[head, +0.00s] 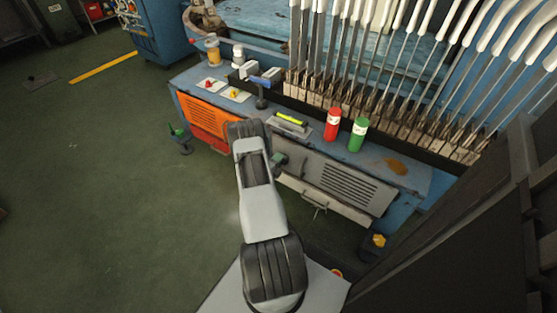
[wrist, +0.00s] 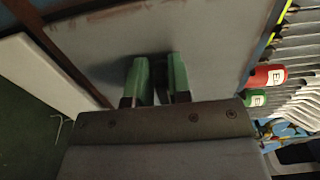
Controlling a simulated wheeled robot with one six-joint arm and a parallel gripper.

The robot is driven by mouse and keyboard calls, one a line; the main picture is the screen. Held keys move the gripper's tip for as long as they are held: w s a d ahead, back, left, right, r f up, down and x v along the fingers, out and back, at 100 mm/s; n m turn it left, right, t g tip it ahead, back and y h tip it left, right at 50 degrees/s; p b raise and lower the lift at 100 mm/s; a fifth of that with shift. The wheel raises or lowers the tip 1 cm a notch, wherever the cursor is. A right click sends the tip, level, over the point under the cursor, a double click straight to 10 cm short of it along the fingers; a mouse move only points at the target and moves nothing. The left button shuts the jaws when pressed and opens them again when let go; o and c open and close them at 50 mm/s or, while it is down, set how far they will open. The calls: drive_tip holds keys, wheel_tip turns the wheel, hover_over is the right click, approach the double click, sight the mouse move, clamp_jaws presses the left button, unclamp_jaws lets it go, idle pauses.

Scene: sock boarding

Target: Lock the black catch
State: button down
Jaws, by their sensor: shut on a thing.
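My gripper (head: 279,160) is at the front of the grey cabinet, below the bench top. In the wrist view its two green fingers (wrist: 161,80) are close together against the grey panel (wrist: 195,35). A small dark piece shows between them, which fits the black catch (wrist: 162,92). The fingers are shut on it and hide most of it. I cannot tell the catch's position from these views. In the head view my arm and gripper cover that part of the cabinet.
A louvred grey panel (head: 350,184) is right of my gripper, and an orange vented panel (head: 208,122) is left. A red bottle (head: 332,125) and a green bottle (head: 357,135) stand on the bench top (head: 390,150). White-topped upright forms line the back.

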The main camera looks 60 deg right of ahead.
drive_tip(key=shift+d, duration=0.1)
idle(0.4)
drive_tip(key=c, duration=1.2)
unclamp_jaws()
drive_tip(key=a+p, duration=0.4)
drive_tip(key=a, duration=1)
drive_tip(key=shift+d, duration=0.1)
